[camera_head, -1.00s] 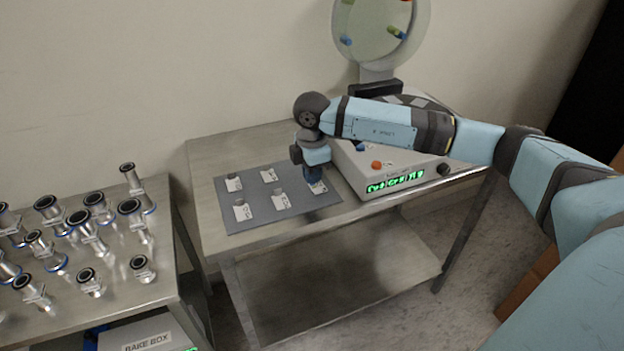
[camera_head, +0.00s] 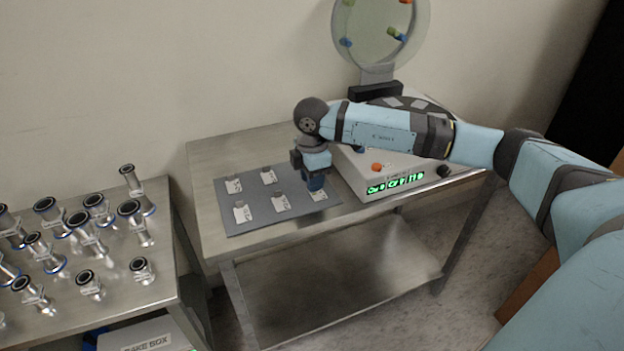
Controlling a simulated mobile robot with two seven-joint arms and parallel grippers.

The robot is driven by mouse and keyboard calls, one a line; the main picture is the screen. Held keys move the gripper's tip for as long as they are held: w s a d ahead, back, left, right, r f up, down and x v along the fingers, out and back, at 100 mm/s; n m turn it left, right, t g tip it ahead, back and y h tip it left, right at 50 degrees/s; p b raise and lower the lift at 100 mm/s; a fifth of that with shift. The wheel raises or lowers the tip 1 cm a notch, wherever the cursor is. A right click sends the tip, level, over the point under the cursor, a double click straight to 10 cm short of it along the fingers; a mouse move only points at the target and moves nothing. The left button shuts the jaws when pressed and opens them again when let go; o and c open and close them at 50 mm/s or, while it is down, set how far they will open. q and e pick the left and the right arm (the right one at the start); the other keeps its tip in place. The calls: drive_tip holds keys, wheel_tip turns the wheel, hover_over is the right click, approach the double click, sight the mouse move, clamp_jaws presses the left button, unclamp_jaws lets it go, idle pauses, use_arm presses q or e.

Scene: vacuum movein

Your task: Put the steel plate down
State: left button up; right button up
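Several small plates with white labels lie on a grey mat (camera_head: 255,222) on the steel table. One labelled plate (camera_head: 233,186) is at the mat's back left, and another (camera_head: 242,213) is at its front left. My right gripper (camera_head: 317,190) points down at the mat's right end, just above or at a white-labelled plate (camera_head: 319,196). The gripper body hides its fingertips and most of what is between them, so I cannot tell whether it is open or shut. My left gripper is not in view.
A white machine (camera_head: 400,178) with a green display and a round glass disc (camera_head: 380,28) stands right of the mat. A steel table (camera_head: 120,300) with several metal pipe fittings is at the left. Bare tabletop (camera_head: 270,143) lies behind the mat.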

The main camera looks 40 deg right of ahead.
wheel_tip(320, 180, up, 11)
drive_tip(key=p, duration=0.2)
drive_tip(key=s+a+f+n+y, duration=0.1)
drive_tip(key=a, duration=0.3)
drive_tip(key=s+a+f+n+y, duration=0.1)
drive_tip(key=a+f+n+y, duration=0.1)
drive_tip(key=a, duration=0.2)
drive_tip(key=s+a+f+n+g+y, duration=0.1)
drive_tip(key=s+a+f+y, duration=0.1)
drive_tip(key=a, duration=0.2)
drive_tip(key=shift+a+f+n, duration=0.2)
drive_tip(key=shift+a+n, duration=0.05)
drive_tip(key=shift+n, duration=0.15)
drive_tip(key=s+a+r+t+y, duration=0.15)
drive_tip(key=s+a+y, duration=0.25)
drive_tip(key=a+y, duration=0.45)
drive_tip(key=s+a+r+t+y, duration=0.1)
drive_tip(key=s+a+t+y, duration=0.2)
drive_tip(key=s+a+y, duration=0.35)
drive_tip(key=d+f+m+t+h, duration=0.4)
drive_tip(key=f+m+t+h, duration=0.6)
drive_tip(key=m+t, duration=0.45)
drive_tip(key=s+d+f+m+g+h, duration=0.2)
drive_tip(key=s+f+g+h, duration=0.4)
drive_tip(key=s+f, duration=0.4)
drive_tip(key=shift+d+f+m, duration=0.35)
drive_tip(key=shift+d, duration=0.5)
